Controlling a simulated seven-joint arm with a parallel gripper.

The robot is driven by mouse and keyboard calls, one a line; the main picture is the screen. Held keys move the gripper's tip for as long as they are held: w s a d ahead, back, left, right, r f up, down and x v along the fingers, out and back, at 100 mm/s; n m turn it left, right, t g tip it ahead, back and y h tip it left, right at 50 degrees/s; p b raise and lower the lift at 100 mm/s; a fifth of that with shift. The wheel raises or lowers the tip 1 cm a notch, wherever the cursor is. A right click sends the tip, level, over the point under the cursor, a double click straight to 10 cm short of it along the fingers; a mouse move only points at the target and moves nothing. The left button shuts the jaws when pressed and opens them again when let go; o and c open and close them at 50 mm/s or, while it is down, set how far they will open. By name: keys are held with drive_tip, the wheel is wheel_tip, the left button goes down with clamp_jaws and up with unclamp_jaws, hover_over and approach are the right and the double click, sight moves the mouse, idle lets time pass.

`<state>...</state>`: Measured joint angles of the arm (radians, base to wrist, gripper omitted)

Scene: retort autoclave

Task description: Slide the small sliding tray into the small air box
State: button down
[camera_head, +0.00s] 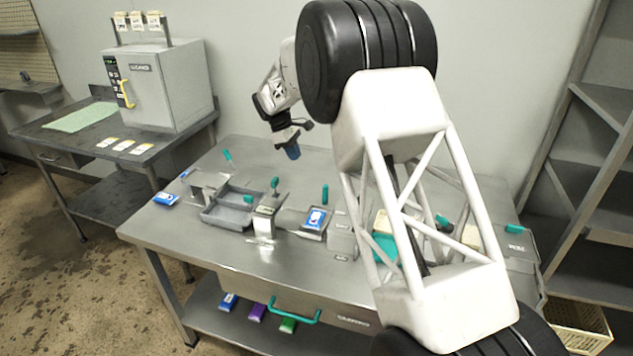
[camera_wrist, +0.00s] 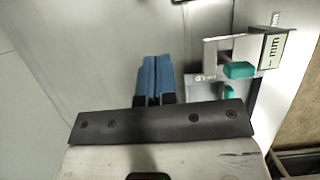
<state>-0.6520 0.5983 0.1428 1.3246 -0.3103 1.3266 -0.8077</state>
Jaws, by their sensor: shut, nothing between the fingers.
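My gripper (camera_head: 291,150) hangs above the back of the steel table, with its blue fingertips pressed together and nothing between them. In the wrist view the blue fingers (camera_wrist: 157,78) point over bare grey surface. A small tray (camera_head: 303,228) with a blue-and-white packet and an upright teal handle (camera_head: 325,195) sits mid-table. It adjoins a small grey box (camera_head: 342,238) on its right; I cannot tell whether any of it is inside. These look like the small sliding tray and small air box, but their labels are unreadable. My gripper is apart from both.
A grey open bin (camera_head: 222,216) and a narrow labelled fixture (camera_head: 264,224) stand left of the tray. My arm hides part of the table's right side. In the wrist view, a teal handle (camera_wrist: 238,70) and labelled fixture (camera_wrist: 276,50) lie right of the fingers.

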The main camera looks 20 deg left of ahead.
idle(0.3)
drive_tip(key=d+f, duration=0.7)
drive_tip(key=f, duration=0.2)
drive_tip(key=shift+d+f, duration=0.15)
drive_tip(key=shift+d, duration=0.25)
drive_tip(key=shift+d, duration=0.1)
idle(0.4)
drive_tip(key=shift+d, duration=1.95)
drive_tip(key=shift+a+f, duration=0.1)
drive_tip(key=shift+a, duration=0.05)
